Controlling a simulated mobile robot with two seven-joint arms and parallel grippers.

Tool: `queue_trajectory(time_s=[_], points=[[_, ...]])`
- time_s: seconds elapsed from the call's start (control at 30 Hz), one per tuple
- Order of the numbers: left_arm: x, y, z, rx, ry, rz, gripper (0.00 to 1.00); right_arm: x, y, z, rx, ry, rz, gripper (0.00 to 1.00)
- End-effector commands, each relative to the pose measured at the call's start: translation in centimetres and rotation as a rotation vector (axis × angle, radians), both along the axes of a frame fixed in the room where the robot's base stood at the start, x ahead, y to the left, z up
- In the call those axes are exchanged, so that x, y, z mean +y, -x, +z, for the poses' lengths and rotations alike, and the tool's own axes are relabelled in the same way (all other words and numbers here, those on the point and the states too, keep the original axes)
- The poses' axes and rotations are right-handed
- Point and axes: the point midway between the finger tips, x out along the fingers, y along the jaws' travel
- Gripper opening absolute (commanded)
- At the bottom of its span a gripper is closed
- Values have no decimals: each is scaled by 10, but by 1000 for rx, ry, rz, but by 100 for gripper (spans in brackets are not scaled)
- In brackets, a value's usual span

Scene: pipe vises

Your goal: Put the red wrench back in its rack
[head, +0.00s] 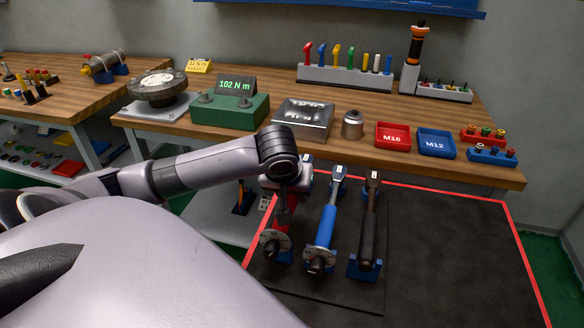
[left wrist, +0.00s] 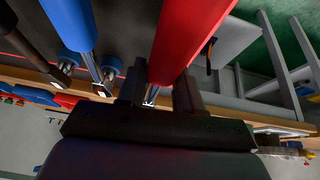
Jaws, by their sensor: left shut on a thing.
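The red wrench (head: 281,220) stands at the left of a row of three wrenches in the head view, partly hidden by my arm. Its red handle (left wrist: 190,35) also fills the upper middle of the left wrist view. My left gripper (head: 287,198) is shut on the red wrench, with its dark fingers (left wrist: 160,92) on either side of it. The wrench's round dial end points toward me and down. The rack shows as blue cradles (head: 365,268) on a dark board. I cannot tell whether the red wrench rests in its cradle. My right gripper is not in view.
The blue wrench (head: 327,222) and black wrench (head: 369,222) stand just right of the red one, close beside my gripper. Behind is a wooden bench (head: 440,166) with a torque tester (head: 230,108), bins and tools. The dark mat (head: 455,250) at right is clear.

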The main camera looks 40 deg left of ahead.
Motion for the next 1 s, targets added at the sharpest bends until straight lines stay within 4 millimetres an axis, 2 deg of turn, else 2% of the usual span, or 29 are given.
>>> queue_trajectory(time_s=[1.0], points=[[0, -1, -13, -3, 0, 1, 0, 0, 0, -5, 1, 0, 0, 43]])
